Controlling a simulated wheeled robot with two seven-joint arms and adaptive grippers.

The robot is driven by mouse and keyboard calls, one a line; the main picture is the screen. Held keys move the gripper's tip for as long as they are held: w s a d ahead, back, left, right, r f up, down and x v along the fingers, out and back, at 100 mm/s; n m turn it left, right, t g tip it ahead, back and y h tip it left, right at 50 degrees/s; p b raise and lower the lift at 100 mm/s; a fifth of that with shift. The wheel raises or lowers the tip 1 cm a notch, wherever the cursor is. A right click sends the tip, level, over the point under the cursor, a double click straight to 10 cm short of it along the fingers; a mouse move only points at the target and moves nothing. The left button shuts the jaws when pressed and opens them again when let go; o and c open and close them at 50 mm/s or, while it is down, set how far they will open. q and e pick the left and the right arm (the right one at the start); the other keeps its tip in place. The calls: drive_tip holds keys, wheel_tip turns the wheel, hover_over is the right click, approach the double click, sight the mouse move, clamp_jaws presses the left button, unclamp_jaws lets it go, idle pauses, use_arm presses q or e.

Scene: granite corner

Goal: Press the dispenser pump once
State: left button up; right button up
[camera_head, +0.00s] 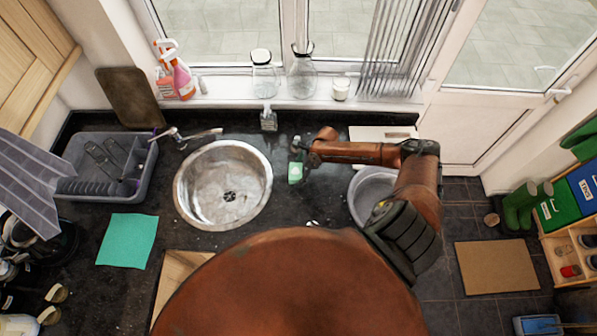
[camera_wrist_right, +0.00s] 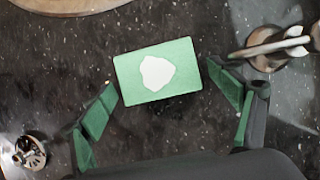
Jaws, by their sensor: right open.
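The dispenser (camera_head: 268,119) is a small clear-grey bottle with a pump top, upright on the dark counter behind the sink, below the window sill. In the right wrist view, what looks like its shiny pump (camera_wrist_right: 270,45) shows at the upper right, outside the fingers. My right gripper (camera_head: 297,152) is open and empty above the counter, to the right of and nearer than the dispenser, apart from it. A green block with a white patch (camera_wrist_right: 155,72) lies below, between the fingers in the wrist view; it also shows in the head view (camera_head: 295,173). My left gripper is not in view.
The round steel sink (camera_head: 180,200) and its tap (camera_head: 190,134) are left of my right gripper. A grey bowl (camera_head: 370,190) stands right, partly behind my arm. Glass jars (camera_head: 264,78) and spray bottles (camera_head: 178,75) line the sill. A teal cloth (camera_head: 128,240) lies left.

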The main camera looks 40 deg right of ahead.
drive_tip(key=v, duration=1.2)
drive_tip(key=shift+w, duration=0.1)
